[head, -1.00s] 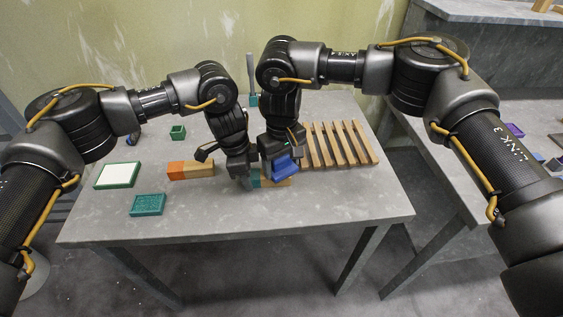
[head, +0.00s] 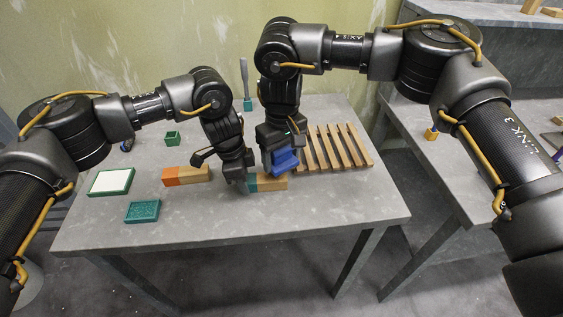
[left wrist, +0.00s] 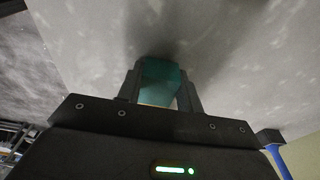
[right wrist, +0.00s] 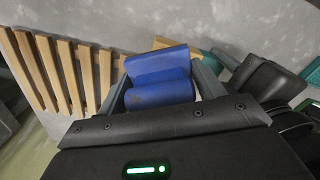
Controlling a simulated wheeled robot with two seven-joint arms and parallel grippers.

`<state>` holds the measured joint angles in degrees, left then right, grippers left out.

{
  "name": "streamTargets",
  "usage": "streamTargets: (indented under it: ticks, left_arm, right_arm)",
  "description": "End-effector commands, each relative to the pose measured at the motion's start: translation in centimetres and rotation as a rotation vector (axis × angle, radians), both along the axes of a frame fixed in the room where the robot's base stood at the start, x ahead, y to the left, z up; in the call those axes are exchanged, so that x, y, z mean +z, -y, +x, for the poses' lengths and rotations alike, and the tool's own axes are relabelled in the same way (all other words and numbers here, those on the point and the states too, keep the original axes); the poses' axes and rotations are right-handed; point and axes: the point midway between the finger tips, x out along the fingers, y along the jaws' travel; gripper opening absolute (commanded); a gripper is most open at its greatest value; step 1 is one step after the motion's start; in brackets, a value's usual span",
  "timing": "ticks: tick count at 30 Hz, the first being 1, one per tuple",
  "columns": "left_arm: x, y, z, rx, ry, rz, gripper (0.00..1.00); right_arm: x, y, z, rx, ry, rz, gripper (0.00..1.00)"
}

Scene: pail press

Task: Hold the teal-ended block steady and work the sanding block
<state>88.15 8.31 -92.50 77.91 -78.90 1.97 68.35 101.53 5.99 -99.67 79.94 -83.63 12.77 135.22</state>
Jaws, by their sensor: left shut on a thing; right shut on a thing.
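The teal-ended block (head: 270,183) lies on the grey table, wood-coloured with a teal end. My left gripper (head: 244,187) is shut on its teal end, which shows between the fingers in the left wrist view (left wrist: 160,80). My right gripper (head: 283,158) is shut on the blue sanding block (head: 286,163). The sanding block shows between the fingers in the right wrist view (right wrist: 158,75). It is over the far side of the wooden part; I cannot tell whether they touch. A bit of wood (right wrist: 164,42) shows beyond it there.
A slatted wooden rack (head: 333,148) stands close to the right. An orange-ended block (head: 186,175), a green-framed white tray (head: 110,182) and a teal patterned block (head: 142,211) lie to the left. The table front is clear.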

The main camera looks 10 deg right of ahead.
Motion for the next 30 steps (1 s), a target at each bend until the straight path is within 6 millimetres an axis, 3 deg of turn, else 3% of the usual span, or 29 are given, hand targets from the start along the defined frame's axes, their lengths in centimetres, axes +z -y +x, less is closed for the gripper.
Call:
streamTargets:
  ticks: [17, 30]
  left_arm:
    - [0.0, 0.0, 0.0, 0.000, 0.000, 0.000, 0.00]
    - [0.0, 0.0, 0.0, 0.000, 0.000, 0.000, 0.00]
  right_arm:
    - [-0.1, 0.0, 0.0, 0.000, -0.002, -0.001, 0.49]
    - [-2.5, 0.3, 0.0, 0.000, 0.000, 0.001, 0.49]
